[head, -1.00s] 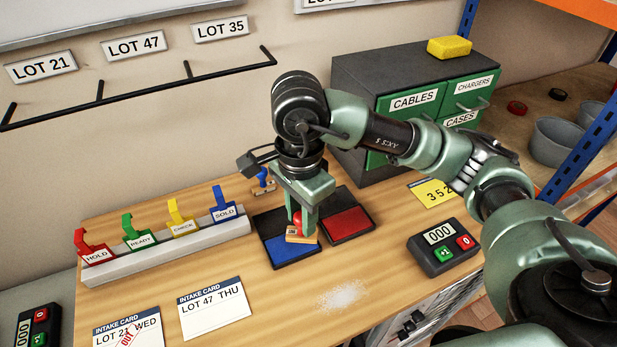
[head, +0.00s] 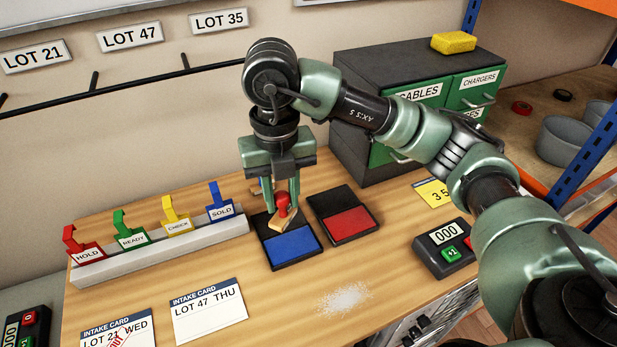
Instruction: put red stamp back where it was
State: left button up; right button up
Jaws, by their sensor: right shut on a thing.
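The red stamp (head: 283,205), with a red knob and a wooden base, is between the fingers of my right gripper (head: 282,200). The gripper points down and is shut on the stamp. The stamp's base is tilted in the picture and shows over the dark upper part of the blue ink pad (head: 292,246); I cannot tell whether it touches. The red ink pad (head: 346,222) lies open to the right. The blue stamp (head: 262,186) is mostly hidden behind the right gripper. My left gripper is not in view.
A rack (head: 160,252) with coloured tags stands at the left. Two intake cards lie in front, one marked LOT 47 THU (head: 208,310). A white powdery patch (head: 344,297) is at the front. A counter (head: 445,247) and a drawer cabinet (head: 345,100) are at the right.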

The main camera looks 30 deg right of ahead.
jog(key=m, duration=0.2)
jog(key=shift+w+a+r+m, duration=0.1)
jog(key=shift+w+m, duration=0.15)
jog(key=shift+m, duration=0.15)
jog(key=shift+w+d, duration=0.2)
jog(key=shift+w, duration=0.05)
jog(key=w+d+p, duration=0.4)
jog(key=w+d, duration=0.8)
jog(key=w, duration=0.1)
jog(key=f, duration=0.2)
jog(key=f+p, duration=0.2)
jog(key=f, duration=0.1)
jog(key=shift+w+d+f, duration=0.3)
jog(key=shift+w+d, duration=0.1)
jog(key=shift+w+d+f+p, duration=0.1)
jog(key=shift+f+p, duration=0.2)
jog(key=shift+f, duration=0.05)
jog(key=shift+w+d+f, duration=0.1)
jog(key=shift+f, duration=0.3)
